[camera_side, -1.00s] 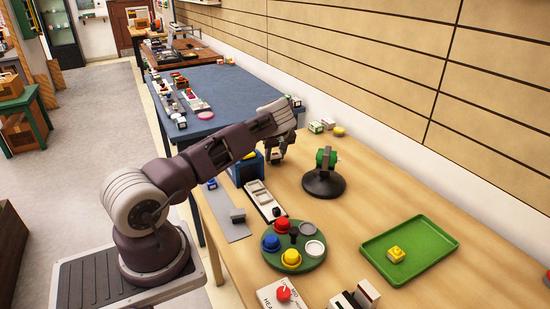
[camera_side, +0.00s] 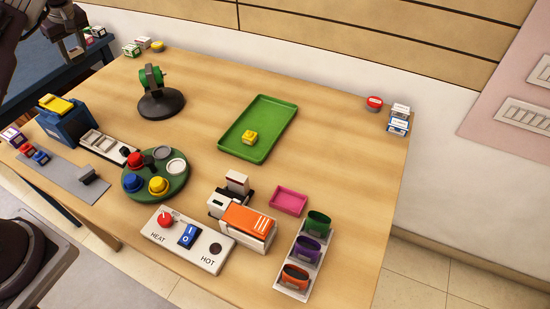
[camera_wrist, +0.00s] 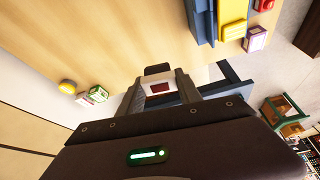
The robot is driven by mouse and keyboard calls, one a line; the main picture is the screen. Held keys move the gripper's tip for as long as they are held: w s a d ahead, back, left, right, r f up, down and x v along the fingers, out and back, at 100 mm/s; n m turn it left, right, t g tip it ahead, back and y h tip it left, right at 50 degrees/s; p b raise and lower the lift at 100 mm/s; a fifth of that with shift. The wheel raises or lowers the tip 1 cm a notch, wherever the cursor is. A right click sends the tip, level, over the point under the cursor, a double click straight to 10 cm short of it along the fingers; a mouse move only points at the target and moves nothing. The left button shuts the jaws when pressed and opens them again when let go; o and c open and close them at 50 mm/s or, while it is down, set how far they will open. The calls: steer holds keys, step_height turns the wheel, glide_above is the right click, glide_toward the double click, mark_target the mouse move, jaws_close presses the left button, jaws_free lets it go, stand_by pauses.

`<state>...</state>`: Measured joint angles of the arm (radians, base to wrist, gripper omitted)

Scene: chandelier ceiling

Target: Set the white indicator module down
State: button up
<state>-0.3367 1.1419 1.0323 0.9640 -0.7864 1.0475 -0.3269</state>
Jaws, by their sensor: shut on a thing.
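In the wrist view my gripper (camera_wrist: 158,94) is shut on the white indicator module (camera_wrist: 159,87), a small white block with a dark red window. The module sits between the two fingers, with part of it hidden by them. In the side view my gripper (camera_side: 69,46) hangs at the top left, near the far left end of the wooden table (camera_side: 330,130). The module is too small and dark there to make out clearly. I cannot tell its exact height above the surfaces below.
A blue box with a yellow top (camera_side: 66,118), a black stand with a green head (camera_side: 160,100) and a round green holder (camera_side: 155,180) stand on the table's left half. Bare wood surrounds the tray.

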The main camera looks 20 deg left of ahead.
steer(key=r, duration=0.4)
steer(key=shift+w+d+r, duration=0.15)
steer(key=shift+d+r, duration=0.05)
steer(key=shift+r, duration=0.15)
steer(key=w+d+f+m+t+h, duration=0.15)
steer(key=w+d+m, duration=0.35)
steer(key=d, duration=0.8)
steer(key=w+d+m+t+h, duration=0.15)
steer(key=w+d+m, duration=0.35)
steer(key=d, duration=0.7)
steer(key=w+d+f+m+t+h, duration=0.1)
steer(key=w+d+m+h, duration=0.15)
steer(key=d+m, duration=0.75)
step_height(320, 180, up, 2)
steer(key=m+g+h, duration=0.4)
steer(key=m+g, duration=0.1)
steer(key=m, duration=0.9)
glide_above(323, 189)
steer(key=a, duration=0.2)
steer(key=shift+y, duration=0.25)
steer(key=f, duration=2)
steer(key=shift+d+f, duration=0.2)
steer(key=shift+f, duration=0.2)
steer(key=shift+f, duration=0.1)
